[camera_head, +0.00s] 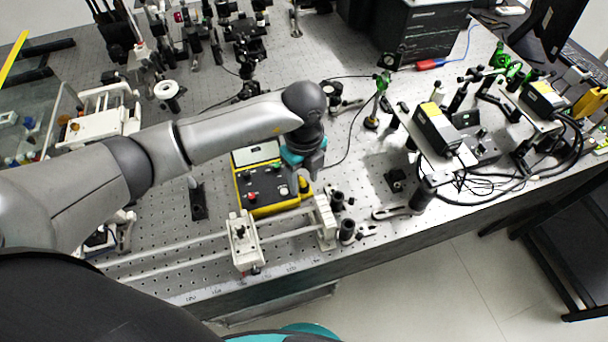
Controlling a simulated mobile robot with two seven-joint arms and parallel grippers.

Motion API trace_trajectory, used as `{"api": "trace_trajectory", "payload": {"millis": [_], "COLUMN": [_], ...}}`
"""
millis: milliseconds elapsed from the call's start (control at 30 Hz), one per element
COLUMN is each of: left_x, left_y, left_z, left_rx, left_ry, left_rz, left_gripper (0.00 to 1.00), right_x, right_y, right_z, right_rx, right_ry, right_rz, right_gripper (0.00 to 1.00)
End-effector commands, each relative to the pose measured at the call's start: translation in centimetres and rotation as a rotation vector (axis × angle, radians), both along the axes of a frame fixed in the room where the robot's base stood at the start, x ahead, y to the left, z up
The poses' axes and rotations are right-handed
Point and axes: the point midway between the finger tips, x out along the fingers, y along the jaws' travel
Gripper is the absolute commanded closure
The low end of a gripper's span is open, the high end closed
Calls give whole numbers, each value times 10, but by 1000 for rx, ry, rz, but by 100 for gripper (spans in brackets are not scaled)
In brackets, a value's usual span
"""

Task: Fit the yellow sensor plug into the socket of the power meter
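The power meter (264,199) is a black-topped box with a yellow casing, a pale display and red and green knobs. It sits on the perforated bench, right of the picture's left-centre. My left arm reaches across from the left, and its gripper (301,185) points down at the meter's right edge. A small yellow patch shows at the fingertips. I cannot tell whether it is the sensor plug or part of the meter's casing. The finger gap is too small to judge. The socket cannot be made out. My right gripper is not in view.
A white rail carriage (243,243) stands in front of the meter, with a white end block (325,222) and dark posts to its right. A thin black cable (347,150) runs behind the gripper. Optics crowd the back and right. The bench's front edge is close.

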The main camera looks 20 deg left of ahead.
Motion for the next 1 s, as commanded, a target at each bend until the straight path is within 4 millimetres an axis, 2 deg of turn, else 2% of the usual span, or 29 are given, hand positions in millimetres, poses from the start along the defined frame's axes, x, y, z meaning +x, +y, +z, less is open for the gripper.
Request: {"api": "trace_trajectory", "payload": {"millis": [367, 567, 800, 1000], "left_x": [2, 3, 3, 2], "left_y": [0, 0, 0, 0], "left_z": [9, 44, 103, 138], "left_rx": [-1, -3, -1, 0], "left_ry": [-4, -9, -9, -6], "left_rz": [1, 0, 0, 0], "left_gripper": [45, 45, 45, 45], "right_x": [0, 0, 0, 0], "right_y": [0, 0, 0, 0], "right_z": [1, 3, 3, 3], "right_rx": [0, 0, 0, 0], "right_ry": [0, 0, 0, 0], "right_rz": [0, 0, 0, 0], "right_gripper": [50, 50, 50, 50]}}
